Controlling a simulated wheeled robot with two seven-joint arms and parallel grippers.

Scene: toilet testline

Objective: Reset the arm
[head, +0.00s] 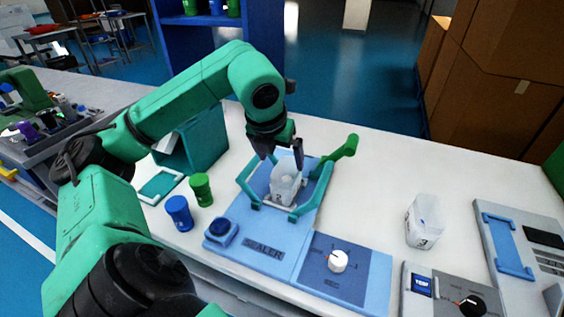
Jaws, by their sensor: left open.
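My left arm comes in from the left and arches over the worktable. My right gripper is not in view.
A blue cylinder (179,213) and a green cylinder (201,189) stand left of the sealer. A knob panel (343,270) adjoins the sealer. The table (376,165) is clear behind the second cup.

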